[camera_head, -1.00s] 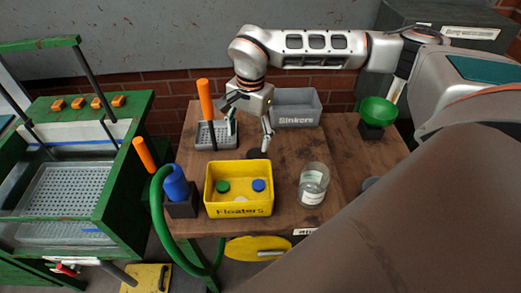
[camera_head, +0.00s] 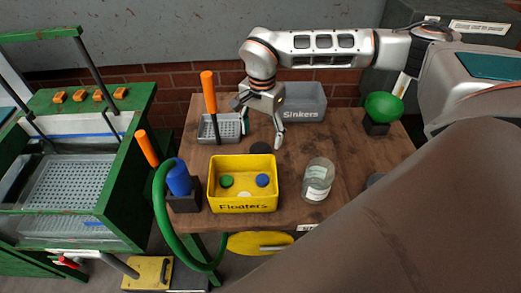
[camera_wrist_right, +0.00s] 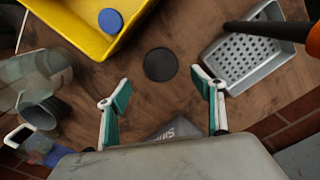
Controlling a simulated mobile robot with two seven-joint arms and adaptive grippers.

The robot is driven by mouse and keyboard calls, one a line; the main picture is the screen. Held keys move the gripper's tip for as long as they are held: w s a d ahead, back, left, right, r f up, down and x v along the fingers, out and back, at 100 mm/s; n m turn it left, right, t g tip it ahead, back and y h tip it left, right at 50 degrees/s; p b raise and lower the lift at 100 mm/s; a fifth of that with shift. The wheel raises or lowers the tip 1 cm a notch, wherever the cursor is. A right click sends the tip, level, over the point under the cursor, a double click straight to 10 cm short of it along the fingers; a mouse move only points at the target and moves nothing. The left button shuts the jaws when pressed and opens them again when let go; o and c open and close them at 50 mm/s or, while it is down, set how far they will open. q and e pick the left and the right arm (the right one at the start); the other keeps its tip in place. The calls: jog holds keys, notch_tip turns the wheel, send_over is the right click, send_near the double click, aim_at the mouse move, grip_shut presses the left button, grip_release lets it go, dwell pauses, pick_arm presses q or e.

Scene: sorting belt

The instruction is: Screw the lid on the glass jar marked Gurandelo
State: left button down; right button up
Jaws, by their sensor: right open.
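The glass jar (camera_head: 318,180) stands upright and open on the wooden table, right of the yellow bin; its label is too small to read. It also shows in the right wrist view (camera_wrist_right: 35,75). A flat dark disc (camera_head: 260,148), which looks like the lid, lies on the table behind the yellow bin; the right wrist view shows it whole (camera_wrist_right: 160,65). My right gripper (camera_head: 258,124) is open and empty just above and behind the disc. In the wrist view the disc lies beyond and between the spread fingertips (camera_wrist_right: 160,90). My left gripper is not in view.
The yellow Floaters bin (camera_head: 243,208) holds several discs. Behind are a grey perforated tray (camera_head: 220,130) with an orange-handled tool (camera_head: 208,92) and the grey Sinkers bin (camera_head: 305,110). Bare table separates disc and jar.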

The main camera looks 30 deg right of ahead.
aim_at(260, 150)
jog(key=shift+a+f, duration=0.2)
jog(key=shift+f, duration=2.45)
jog(key=c, duration=0.7)
